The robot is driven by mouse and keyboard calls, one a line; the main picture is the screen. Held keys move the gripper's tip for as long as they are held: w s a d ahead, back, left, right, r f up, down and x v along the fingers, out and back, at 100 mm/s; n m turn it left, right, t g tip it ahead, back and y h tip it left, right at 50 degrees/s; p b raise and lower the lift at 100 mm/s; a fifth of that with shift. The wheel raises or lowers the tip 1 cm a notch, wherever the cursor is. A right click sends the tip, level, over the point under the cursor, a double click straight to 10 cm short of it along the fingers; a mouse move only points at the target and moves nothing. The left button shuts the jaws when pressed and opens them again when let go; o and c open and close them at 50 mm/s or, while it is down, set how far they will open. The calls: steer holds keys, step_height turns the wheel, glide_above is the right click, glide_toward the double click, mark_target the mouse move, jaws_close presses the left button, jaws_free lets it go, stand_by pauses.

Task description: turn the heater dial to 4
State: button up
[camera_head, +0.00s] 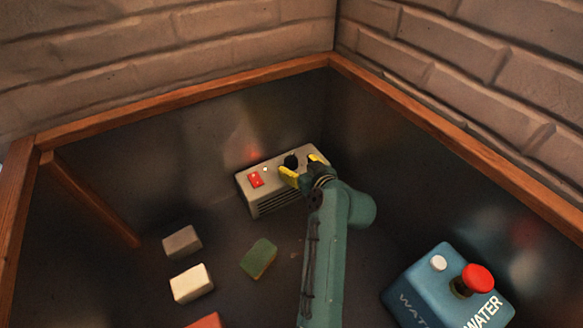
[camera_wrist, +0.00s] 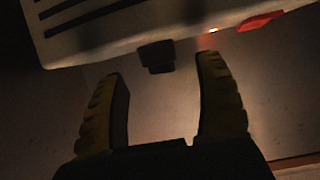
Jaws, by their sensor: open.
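The heater (camera_head: 272,203) is a pale box with a slotted front, standing near the back corner. Its black dial (camera_head: 291,161) is on the top, with a red switch (camera_head: 256,180) to its left. My gripper (camera_head: 303,168) is open at the dial, its yellow fingers apart. In the wrist view the dark dial (camera_wrist: 157,57) stands just beyond the gap between the fingertips (camera_wrist: 162,68), with no clear contact. A small light glows beside the red switch (camera_wrist: 262,22). The dial's numbers and pointer cannot be read.
A grey block (camera_head: 182,242), a cream block (camera_head: 191,283) and a green sponge-like block (camera_head: 259,259) lie in front of the heater. A blue water box (camera_head: 430,285) with a red button (camera_head: 477,278) stands at right. Dark walls with wooden rims (camera_head: 200,97) enclose the area.

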mark_target(292, 161)
steer(key=b+x, duration=0.2)
steer(key=x, duration=0.2)
steer(key=shift+w+a+f, duration=0.1)
steer(key=shift+w, duration=0.2)
steer(key=c, duration=1.2)
steer(key=shift+p, duration=0.4)
steer(key=shift+s+p, duration=0.1)
steer(key=shift+p, duration=0.3)
